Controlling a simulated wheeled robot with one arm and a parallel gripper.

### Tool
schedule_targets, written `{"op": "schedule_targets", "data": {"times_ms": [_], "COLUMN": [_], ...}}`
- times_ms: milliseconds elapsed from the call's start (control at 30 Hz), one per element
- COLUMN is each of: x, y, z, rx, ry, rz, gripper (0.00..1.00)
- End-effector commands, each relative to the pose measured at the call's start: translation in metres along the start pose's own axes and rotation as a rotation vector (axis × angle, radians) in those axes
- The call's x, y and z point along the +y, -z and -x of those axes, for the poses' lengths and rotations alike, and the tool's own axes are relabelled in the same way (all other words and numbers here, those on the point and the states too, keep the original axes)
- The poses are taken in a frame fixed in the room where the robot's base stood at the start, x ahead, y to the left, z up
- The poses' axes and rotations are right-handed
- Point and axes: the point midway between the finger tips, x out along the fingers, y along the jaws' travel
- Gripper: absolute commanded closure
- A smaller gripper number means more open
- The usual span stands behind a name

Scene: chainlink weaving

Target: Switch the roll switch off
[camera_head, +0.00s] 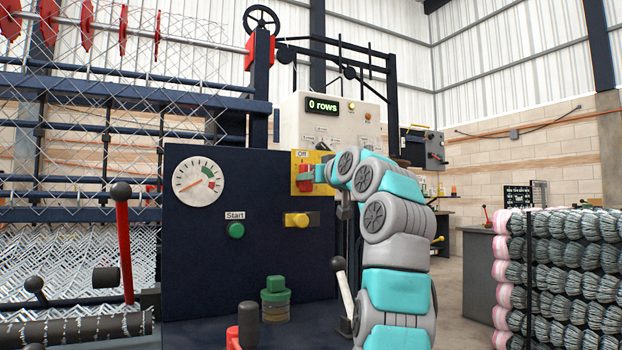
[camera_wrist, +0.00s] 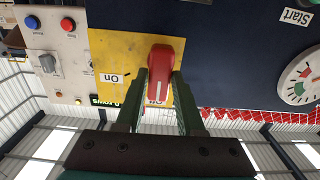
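The roll switch is a red handle (camera_wrist: 165,60) with a white line, on a yellow plate (camera_wrist: 110,50). It also shows in the head view (camera_head: 305,180), partly covered by my gripper. In the wrist view, which is upside down, the white-lined end points toward the partly hidden "Off" label; the "On" label (camera_wrist: 112,78) is to the left. In the head view "Off" (camera_head: 302,154) is at the plate's top. My gripper (camera_wrist: 160,85) has its green fingers along both sides of the handle, apparently touching it. It also shows in the head view (camera_head: 318,173).
A dark blue panel (camera_head: 250,270) carries a gauge (camera_head: 198,182), a green Start button (camera_head: 236,230) and a yellow knob (camera_head: 297,220). A white control box (camera_head: 330,115) reads "0 rows". Levers stand below. Stacked wire rolls (camera_head: 565,260) are at the right.

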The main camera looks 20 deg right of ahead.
Motion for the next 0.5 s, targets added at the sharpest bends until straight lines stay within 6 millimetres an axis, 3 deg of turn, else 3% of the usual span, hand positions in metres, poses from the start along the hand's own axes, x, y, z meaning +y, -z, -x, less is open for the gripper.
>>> {"op": "schedule_targets", "data": {"times_ms": [33, 233, 500], "x": [-0.0002, -0.0002, -0.0001], "y": [0.0001, 0.0001, -0.0001], "z": [-0.0001, 0.0, 0.0008], "rx": [0.0, 0.0, 0.0], "ry": [0.0, 0.0, 0.0], "rz": [0.0, -0.001, -0.001], "gripper": [0.56, 0.35, 0.35]}}
